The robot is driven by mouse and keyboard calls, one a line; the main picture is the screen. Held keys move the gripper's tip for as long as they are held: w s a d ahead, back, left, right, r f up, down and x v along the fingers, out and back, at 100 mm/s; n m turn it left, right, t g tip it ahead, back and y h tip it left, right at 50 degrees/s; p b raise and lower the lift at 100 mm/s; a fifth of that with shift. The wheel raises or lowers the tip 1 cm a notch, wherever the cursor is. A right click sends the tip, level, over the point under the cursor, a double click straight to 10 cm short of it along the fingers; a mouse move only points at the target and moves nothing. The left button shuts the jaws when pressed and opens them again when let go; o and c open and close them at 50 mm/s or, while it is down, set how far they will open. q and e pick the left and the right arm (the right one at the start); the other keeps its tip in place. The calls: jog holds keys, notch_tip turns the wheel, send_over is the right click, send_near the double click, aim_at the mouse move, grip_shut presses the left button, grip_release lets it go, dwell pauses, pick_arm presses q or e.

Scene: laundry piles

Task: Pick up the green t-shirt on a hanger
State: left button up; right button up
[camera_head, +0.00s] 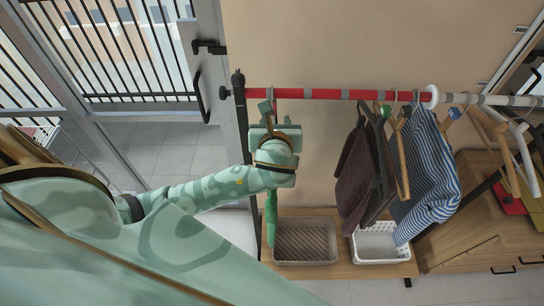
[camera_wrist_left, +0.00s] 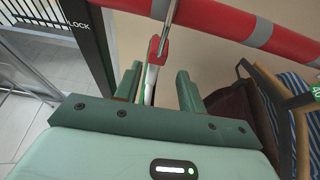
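The green t-shirt (camera_head: 270,216) hangs under the red rail at its left end. Only a narrow green strip shows below my left arm; the rest is hidden behind the arm. My left gripper (camera_head: 273,114) is just below the rail, at the hanger. In the left wrist view, a metal hanger hook (camera_wrist_left: 171,22) drops from the rail towards the gap between my left gripper's fingers (camera_wrist_left: 158,82). The fingers are apart, with the hanger's red and white part between them and visible gaps on both sides. My right gripper is not in view.
The red and grey rail (camera_head: 340,94) runs across. Dark brown (camera_head: 357,172) and blue striped (camera_head: 432,170) garments hang to the right. Below stand a grey-brown basket (camera_head: 305,241) and a white basket (camera_head: 378,244). A dark rail post (camera_head: 241,120) stands close left of the gripper.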

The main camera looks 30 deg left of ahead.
aim_at(272, 120)
pick_arm(q)
jog(key=x, duration=0.6)
jog(key=shift+s+a+f, duration=0.25)
jog(key=shift+a+f, duration=0.05)
jog(key=shift+a, duration=0.05)
jog(key=shift+s+d, duration=0.1)
jog(key=shift+c, duration=0.7)
jog(key=shift+r, duration=0.1)
grip_shut()
